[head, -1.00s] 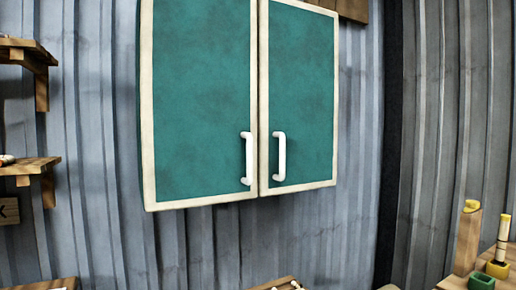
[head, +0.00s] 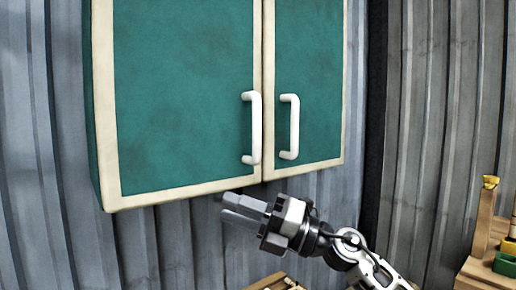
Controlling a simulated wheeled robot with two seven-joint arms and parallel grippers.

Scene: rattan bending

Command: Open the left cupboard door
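The left cupboard door (head: 185,95) is a green panel with a cream frame and looks shut. Its white upright handle (head: 256,128) is near its right edge. The right door (head: 308,70) beside it looks shut too, with its own white handle (head: 290,127). My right gripper (head: 231,207) is below the cupboard's lower edge, under and a little left of the left door's handle. It points left and touches neither handle. Its two fingers appear close together, and whether a gap lies between them is unclear. My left gripper is not in view.
A corrugated grey metal wall (head: 190,245) is behind the cupboard. A wooden stand (head: 486,225) and a green block (head: 504,264) are at the lower right. Part of a wooden item (head: 275,283) shows at the bottom edge. The space before the doors is clear.

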